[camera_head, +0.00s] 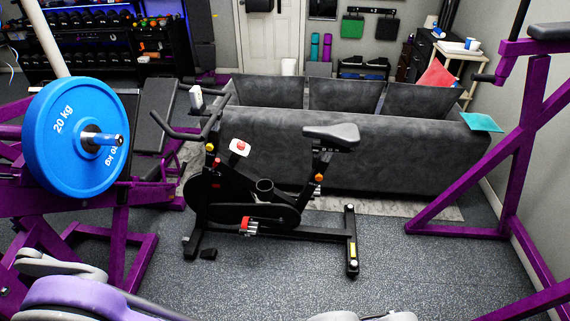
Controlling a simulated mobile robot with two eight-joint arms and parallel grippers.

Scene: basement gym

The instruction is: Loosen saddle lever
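A black exercise bike (262,205) stands on the floor in the middle of the view, its handlebars to the left. Its dark saddle (332,132) sits at the top right of the frame, on a black post. A small orange knob or lever (319,178) shows on the seat post below the saddle; its exact shape is too small to tell. A red knob (241,146) on a white piece shows nearer the handlebars. Neither of my grippers can be made out. Pale rounded parts at the lower left and bottom edge may be my arms.
A grey sofa (400,150) stands close behind the bike, with a teal item (481,122) on its right end. A purple rack with a blue 20 kg plate (75,135) stands left, another purple frame (515,150) right. Speckled floor (300,275) before the bike is clear.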

